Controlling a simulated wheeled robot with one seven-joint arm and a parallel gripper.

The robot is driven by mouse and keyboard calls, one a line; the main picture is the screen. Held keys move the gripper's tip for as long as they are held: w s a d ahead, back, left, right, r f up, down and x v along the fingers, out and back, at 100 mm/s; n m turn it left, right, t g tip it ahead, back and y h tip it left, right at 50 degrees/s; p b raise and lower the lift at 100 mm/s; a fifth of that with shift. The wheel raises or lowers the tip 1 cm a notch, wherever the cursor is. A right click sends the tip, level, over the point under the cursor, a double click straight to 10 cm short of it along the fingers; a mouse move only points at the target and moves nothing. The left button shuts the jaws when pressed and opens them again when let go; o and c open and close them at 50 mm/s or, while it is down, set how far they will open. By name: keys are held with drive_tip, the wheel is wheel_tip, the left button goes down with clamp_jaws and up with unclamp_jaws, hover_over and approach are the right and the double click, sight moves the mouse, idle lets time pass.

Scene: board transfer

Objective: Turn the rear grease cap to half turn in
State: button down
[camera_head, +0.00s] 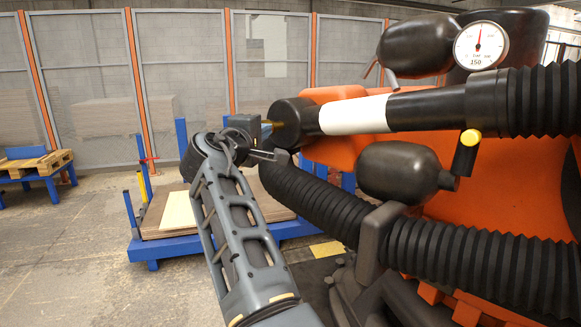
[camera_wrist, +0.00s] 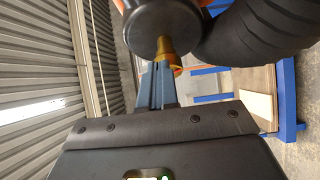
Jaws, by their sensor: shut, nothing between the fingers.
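A brass-yellow grease cap (camera_wrist: 166,48) sticks out of the end of a black round housing (camera_wrist: 160,22) in the wrist view. In the head view the cap (camera_head: 268,125) is a small yellow bit at the left end of the black housing (camera_head: 296,123), partly hidden by my gripper. My gripper's blue-grey fingers (camera_wrist: 157,68) are together and point at the cap, with nothing between them. The tips are very close to it; I cannot tell whether they touch. In the head view my gripper (camera_head: 262,127) is at the left of the housing.
A second yellow cap (camera_head: 471,137) sits on a black stub at the right. A ribbed black hose (camera_head: 310,205) runs just below the housing. A round gauge (camera_head: 481,45) is at the upper right. A blue-framed pallet (camera_head: 185,246) with boards stands behind my arm. Open floor is at left.

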drive_tip(key=shift+w+d, duration=0.6)
idle(0.4)
drive_tip(key=shift+f, duration=0.2)
drive_tip(key=shift+f+b, duration=0.35)
drive_tip(key=shift+f, duration=0.1)
drive_tip(key=shift+f, duration=0.2)
drive_tip(key=s+a+p, duration=0.1)
drive_tip(key=s+a, duration=0.3)
drive_tip(key=shift+s, duration=0.3)
idle(0.6)
drive_tip(key=shift+f, duration=0.1)
